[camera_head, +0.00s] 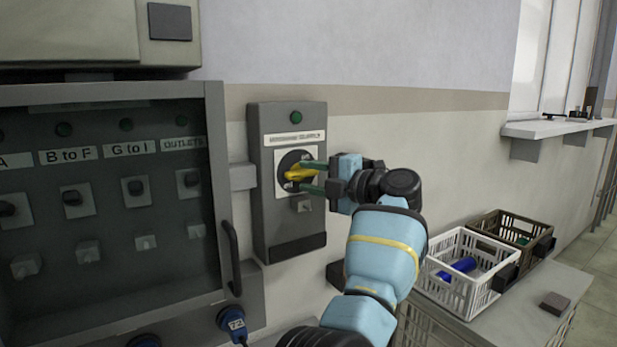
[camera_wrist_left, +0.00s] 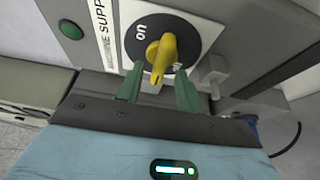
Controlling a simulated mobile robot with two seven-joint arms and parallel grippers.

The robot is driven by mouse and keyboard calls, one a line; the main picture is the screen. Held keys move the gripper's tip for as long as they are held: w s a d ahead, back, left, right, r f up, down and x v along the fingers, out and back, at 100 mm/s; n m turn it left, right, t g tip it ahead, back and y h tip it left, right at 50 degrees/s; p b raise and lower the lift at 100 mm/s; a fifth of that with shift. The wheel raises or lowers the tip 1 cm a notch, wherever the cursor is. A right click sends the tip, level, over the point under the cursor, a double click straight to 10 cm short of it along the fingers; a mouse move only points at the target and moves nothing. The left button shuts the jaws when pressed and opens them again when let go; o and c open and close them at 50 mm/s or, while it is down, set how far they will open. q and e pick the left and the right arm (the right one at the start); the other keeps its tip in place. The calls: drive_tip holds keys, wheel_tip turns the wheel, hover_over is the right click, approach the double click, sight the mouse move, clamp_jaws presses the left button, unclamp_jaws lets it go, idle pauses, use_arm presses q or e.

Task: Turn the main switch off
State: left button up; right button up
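The main switch is a yellow handle (camera_head: 298,173) on a round black dial, set in a grey box (camera_head: 287,235) on the wall. In the head view the handle lies roughly sideways. The wrist view shows the yellow handle (camera_wrist_left: 162,58) with the word "on" beside it on the dial; a second label is partly covered. My left gripper (camera_head: 314,177) is in front of the dial. Its green fingers (camera_wrist_left: 158,88) are open, one on each side of the handle's near end, with visible gaps. My right gripper is out of view.
A glass-fronted panel (camera_head: 110,290) with several switches stands left of the box, its dark handle (camera_head: 231,258) near my arm. A white crate (camera_head: 455,292) and a brown crate (camera_head: 541,231) stand on a surface at right. The wall right of the box is clear.

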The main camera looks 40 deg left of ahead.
use_arm(q)
drive_tip(key=d, duration=0.7)
idle(0.4)
